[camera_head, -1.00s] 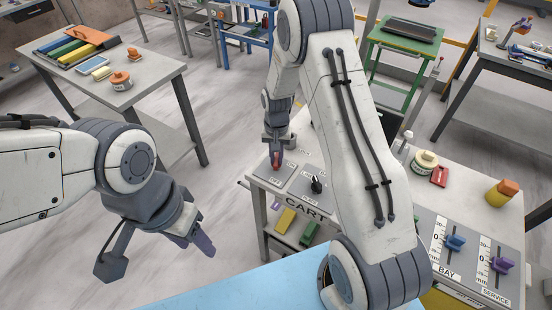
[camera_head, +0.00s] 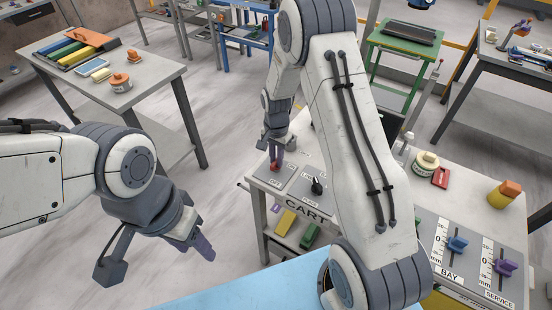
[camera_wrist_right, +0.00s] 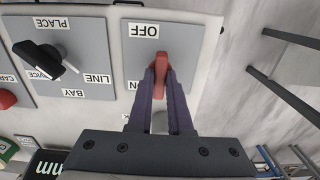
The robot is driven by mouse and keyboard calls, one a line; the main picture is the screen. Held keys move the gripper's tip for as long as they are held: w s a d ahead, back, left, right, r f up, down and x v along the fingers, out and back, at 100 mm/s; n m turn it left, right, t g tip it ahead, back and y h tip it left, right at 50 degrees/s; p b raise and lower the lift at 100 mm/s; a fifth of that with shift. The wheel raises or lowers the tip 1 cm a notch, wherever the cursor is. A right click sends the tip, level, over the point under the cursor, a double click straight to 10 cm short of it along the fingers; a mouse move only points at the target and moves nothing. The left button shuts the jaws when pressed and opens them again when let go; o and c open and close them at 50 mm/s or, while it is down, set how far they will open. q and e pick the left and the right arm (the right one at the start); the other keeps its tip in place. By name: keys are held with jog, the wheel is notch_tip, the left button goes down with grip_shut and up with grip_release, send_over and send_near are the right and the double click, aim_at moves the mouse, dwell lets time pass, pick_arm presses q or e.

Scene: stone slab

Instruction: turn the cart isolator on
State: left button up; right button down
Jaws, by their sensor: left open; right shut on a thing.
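The cart isolator is a red handle (camera_head: 275,167) on a grey plate (camera_head: 264,179) at the left end of the CART panel. In the right wrist view the red handle (camera_wrist_right: 175,65) lies between the purple fingertips of my right gripper (camera_wrist_right: 160,75), which is shut on it. OFF is printed above the handle in that view, and ON is at its lower left, partly hidden by a finger. My left gripper (camera_head: 203,243) is open and empty, away from the panel.
A black selector knob (camera_head: 317,185) is beside the isolator; in the wrist view its plate reads PLACE, LINE, BAY and SERVICE. Blue (camera_head: 457,243) and purple (camera_head: 505,266) sliders are on the right. My right arm hides the middle of the table. Open floor lies to the left.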

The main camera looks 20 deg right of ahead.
jog(key=c, duration=0.8)
grip_release()
jog(key=shift+c, duration=0.2)
notch_tip(320, 180, up, 10)
jog(key=b, duration=0.2)
jog(key=shift+r, duration=0.25)
jog(key=shift+s, duration=0.1)
